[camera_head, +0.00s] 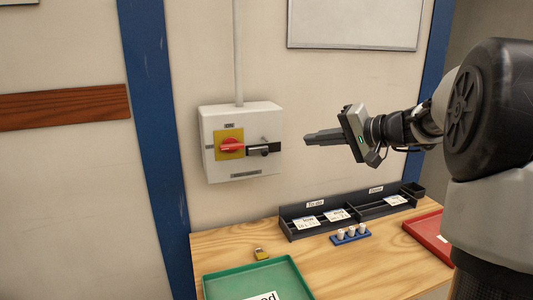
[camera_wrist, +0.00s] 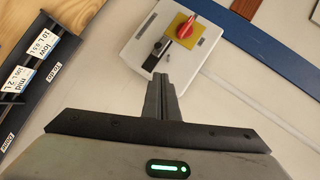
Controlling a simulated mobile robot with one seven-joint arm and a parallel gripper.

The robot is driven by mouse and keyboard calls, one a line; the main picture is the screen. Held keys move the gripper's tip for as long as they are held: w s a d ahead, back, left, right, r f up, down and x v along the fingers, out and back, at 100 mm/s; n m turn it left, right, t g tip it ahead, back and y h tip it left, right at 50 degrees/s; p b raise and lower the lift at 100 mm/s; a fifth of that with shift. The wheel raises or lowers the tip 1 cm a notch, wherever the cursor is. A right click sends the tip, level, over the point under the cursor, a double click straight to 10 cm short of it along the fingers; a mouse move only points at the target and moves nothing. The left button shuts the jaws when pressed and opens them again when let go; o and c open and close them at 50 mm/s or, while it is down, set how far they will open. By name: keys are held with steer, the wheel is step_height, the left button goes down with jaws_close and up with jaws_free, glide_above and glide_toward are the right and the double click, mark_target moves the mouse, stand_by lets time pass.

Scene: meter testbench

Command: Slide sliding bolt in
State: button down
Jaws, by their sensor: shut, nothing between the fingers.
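A light grey switch box (camera_head: 216,115) is mounted on the wall, with a red rotary handle (camera_head: 231,145) on a yellow plate. The sliding bolt (camera_head: 264,149), a black piece with a small knob, sits just right of the red handle. In the wrist view the box (camera_wrist: 203,62), red handle (camera_wrist: 188,28) and bolt (camera_wrist: 158,52) show ahead of the fingers. My gripper (camera_head: 308,138) is shut and empty, to the right of the box and apart from the bolt. In the wrist view my gripper's fingertips (camera_wrist: 160,78) are together, below the bolt in the picture.
A wooden bench (camera_head: 385,262) stands below, with a green tray (camera_head: 214,279), a yellow padlock (camera_head: 261,254), a black labelled organiser (camera_head: 293,233), small white pieces in a blue holder (camera_head: 351,236) and a red tray (camera_head: 430,233). A conduit (camera_head: 238,50) rises from the box. The wall around my gripper is clear.

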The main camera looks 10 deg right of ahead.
steer(key=shift+w+d+f+t, duration=0.1)
steer(key=shift+d+f+t, duration=0.2)
steer(key=shift+d, duration=0.4)
glide_toward(259, 152)
steer(key=w+d+r, duration=0.1)
steer(key=w+d, duration=0.2)
steer(key=shift+w+a+f+p, duration=0.1)
steer(key=shift+a+f+p, duration=0.25)
steer(key=shift+a, duration=0.6)
steer(key=shift+w+a+f+p, duration=0.1)
steer(key=shift+a+f, duration=0.45)
steer(key=shift+a, duration=0.35)
